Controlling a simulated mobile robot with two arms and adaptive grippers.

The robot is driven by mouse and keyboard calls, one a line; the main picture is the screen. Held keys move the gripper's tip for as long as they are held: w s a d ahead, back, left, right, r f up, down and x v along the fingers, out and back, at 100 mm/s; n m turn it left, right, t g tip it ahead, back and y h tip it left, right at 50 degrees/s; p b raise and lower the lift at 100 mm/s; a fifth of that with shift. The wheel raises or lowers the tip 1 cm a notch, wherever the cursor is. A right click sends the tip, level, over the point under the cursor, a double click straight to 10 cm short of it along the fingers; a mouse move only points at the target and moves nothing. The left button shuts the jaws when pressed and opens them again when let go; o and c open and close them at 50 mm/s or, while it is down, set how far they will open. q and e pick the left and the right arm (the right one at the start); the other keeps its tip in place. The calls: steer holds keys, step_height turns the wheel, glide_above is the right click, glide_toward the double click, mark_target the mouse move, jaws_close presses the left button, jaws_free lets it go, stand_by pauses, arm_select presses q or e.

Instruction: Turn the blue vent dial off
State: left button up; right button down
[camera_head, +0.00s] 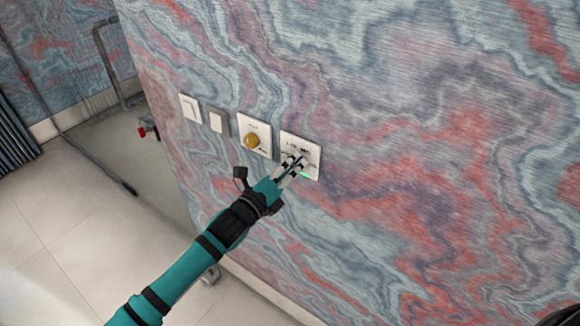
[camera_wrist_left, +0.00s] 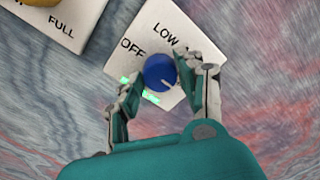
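The blue vent dial (camera_wrist_left: 160,73) is a round knob on a white plate (camera_wrist_left: 155,22) marked OFF and LOW. A short pale mark shows near its lower right edge. My left gripper (camera_wrist_left: 158,72) has one finger on each side of the dial, with the fingertips very close to its rim. I cannot tell whether both fingers press on it. In the head view my left gripper (camera_head: 292,161) is at the rightmost wall plate (camera_head: 313,150) and hides most of the dial. A green light glows below the dial. My right gripper is not in view.
Left of the vent plate are a white plate with a yellow dial (camera_head: 251,141), a grey-framed switch (camera_head: 216,122) and a white switch (camera_head: 190,108). The marbled wall right of the plates is clear. A dark pipe (camera_head: 107,62) stands at the far left.

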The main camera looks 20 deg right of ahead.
arm_select(q)
steer(key=c, duration=0.6)
